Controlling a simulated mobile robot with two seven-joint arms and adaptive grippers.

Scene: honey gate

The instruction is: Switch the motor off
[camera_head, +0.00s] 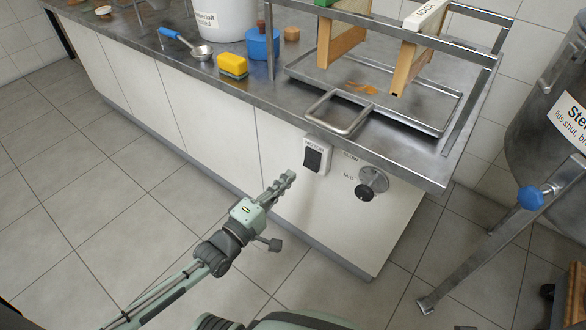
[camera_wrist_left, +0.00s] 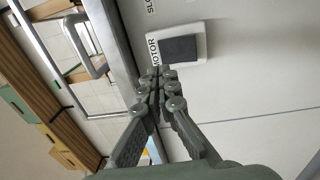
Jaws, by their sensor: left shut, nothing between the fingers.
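The motor switch is a white box with a dark rocker (camera_head: 313,159) on the front panel of the steel-topped counter, with a "MOTOR" label above it. In the left wrist view the dark rocker (camera_wrist_left: 180,50) and its label show just beyond my fingertips. My left gripper (camera_head: 290,175) is shut and empty, a little left of and below the switch in the head view. It also shows in the left wrist view (camera_wrist_left: 160,72). I cannot tell whether its tips touch the box. My right gripper is not in view.
A steel tank (camera_head: 545,120) with a blue-handled valve (camera_head: 530,198) stands at the right. Tiled floor is clear at the left.

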